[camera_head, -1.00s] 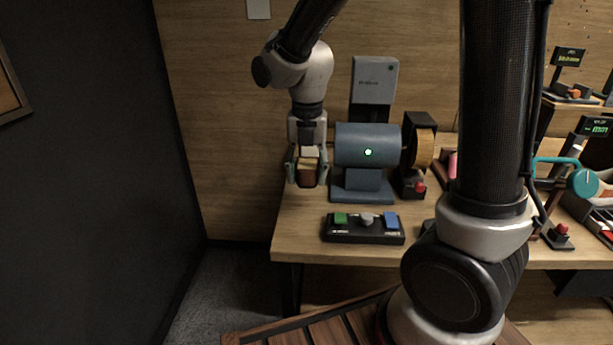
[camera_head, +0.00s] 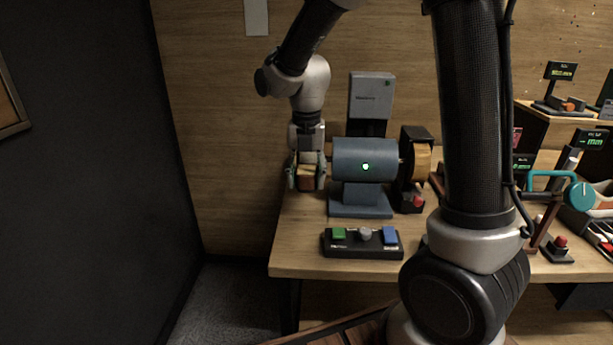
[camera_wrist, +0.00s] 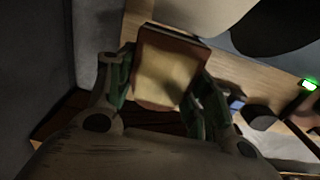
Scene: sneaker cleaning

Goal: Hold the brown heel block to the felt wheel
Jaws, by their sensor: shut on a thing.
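My gripper (camera_head: 306,182) is shut on the brown heel block (camera_head: 306,183). It holds the block upright in the air at the left end of the blue bench motor (camera_head: 364,160). In the wrist view the block (camera_wrist: 166,72) shows a tan face and brown edges between the two fingers. A tan wheel (camera_head: 422,164) sits in a black guard at the motor's right end. In the wrist view a pale rounded shape and a dark round shape (camera_wrist: 275,22) lie just beyond the block. I cannot tell whether the block touches a wheel; my gripper hides the motor's left end.
A control box (camera_head: 362,243) with green and blue buttons and a grey knob stands in front of the motor. A grey panel (camera_head: 371,97) rises behind it. A teal-handled clamp (camera_head: 560,182) is at right. The bench's (camera_head: 290,255) front left corner is clear.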

